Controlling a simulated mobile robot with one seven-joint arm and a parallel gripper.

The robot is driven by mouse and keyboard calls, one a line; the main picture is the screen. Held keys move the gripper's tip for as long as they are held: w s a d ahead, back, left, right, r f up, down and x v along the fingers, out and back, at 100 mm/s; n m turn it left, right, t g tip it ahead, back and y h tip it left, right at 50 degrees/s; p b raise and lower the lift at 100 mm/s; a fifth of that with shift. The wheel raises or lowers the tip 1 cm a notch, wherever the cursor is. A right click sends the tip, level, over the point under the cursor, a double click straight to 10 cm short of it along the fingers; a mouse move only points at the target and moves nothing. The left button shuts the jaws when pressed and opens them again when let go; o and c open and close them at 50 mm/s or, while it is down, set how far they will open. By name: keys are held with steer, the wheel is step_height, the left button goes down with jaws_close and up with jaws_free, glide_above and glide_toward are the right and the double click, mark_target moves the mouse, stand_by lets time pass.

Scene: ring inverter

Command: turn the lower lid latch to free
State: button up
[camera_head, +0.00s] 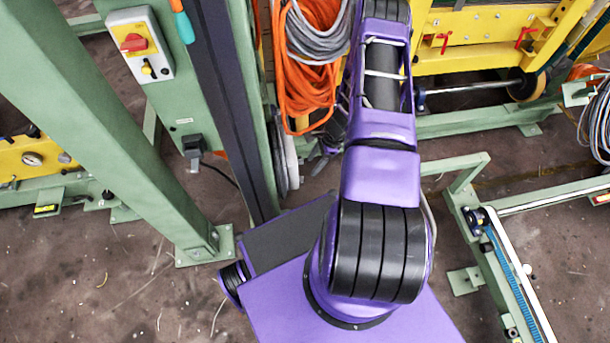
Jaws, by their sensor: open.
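No part is clearly recognisable as the lower lid latch, and it may be hidden behind my arm or too small to tell. A grey box (139,46) on the green post at upper left carries a red rotary handle (133,42) on a yellow plate, with a small black and yellow knob (147,70) below it. My purple arm reaches up and away through the middle. My gripper (324,150) shows only as a small dark shape beyond the arm, below the orange cable, partly hidden. It is open, and I see nothing held in it.
Orange and grey cable coils (308,60) hang left of my arm. A green post (95,130) stands at left. A yellow machine frame (480,40) with red handles is at upper right. A green conveyor frame (500,260) stands at right. Brown floor (110,280) is open at lower left.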

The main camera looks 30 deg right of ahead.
mark_target(302, 179)
steer(key=x, duration=0.8)
steer(key=shift+b, duration=0.35)
jaws_close()
